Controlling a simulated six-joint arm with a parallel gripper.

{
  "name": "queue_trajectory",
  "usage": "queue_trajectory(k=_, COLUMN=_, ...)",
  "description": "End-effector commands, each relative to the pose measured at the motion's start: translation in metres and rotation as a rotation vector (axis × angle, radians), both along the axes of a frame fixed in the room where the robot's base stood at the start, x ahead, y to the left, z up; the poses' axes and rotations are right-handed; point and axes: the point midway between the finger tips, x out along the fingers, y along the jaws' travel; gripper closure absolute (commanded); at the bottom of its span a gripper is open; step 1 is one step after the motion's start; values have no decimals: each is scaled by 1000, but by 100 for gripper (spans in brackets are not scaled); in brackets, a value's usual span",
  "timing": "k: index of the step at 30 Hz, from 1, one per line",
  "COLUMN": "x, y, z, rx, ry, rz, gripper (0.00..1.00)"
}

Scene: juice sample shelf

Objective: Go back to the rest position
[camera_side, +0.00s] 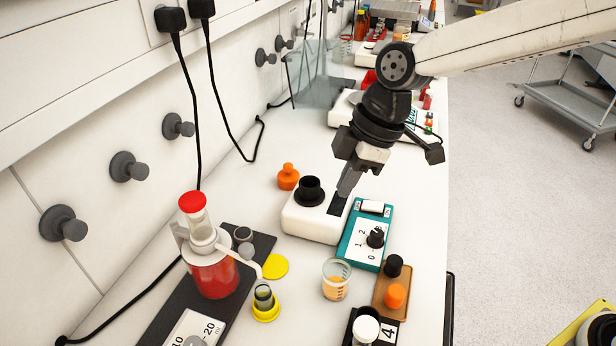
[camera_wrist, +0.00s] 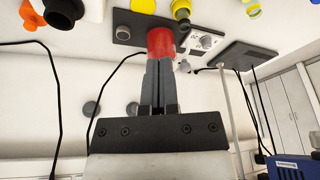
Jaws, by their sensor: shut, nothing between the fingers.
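My gripper (camera_side: 347,187) hangs over the bench in the side view, its fingers pointing down just above the right end of the white device (camera_side: 310,222) with the black round top. I cannot tell whether the fingertips touch it. The gripper also shows in the wrist view (camera_wrist: 160,62), with its two fingers together and nothing held between them. The red bottle dispenser (camera_side: 212,272) stands on a dark base to the left, apart from the gripper. Its red part (camera_wrist: 161,40) shows beyond the fingertips in the wrist view.
Near the gripper are a teal box with a dial (camera_side: 362,238), an orange stopper (camera_side: 288,177), a beaker with orange liquid (camera_side: 335,281) and a brown block (camera_side: 381,292). A clear shield (camera_side: 314,85) stands behind. The wall has knobs and hanging cables.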

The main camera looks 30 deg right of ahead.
Motion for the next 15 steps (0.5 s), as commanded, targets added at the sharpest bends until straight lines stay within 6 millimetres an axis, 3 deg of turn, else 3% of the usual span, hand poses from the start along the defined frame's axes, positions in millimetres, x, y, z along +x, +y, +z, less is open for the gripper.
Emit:
queue_trajectory(k=8, x=-11, y=-107, z=-52, rx=-69, ry=45, rz=-495, gripper=100)
queue_trajectory(k=15, x=-49, y=-189, z=-92, rx=-91, ry=67, rz=-918, gripper=100)
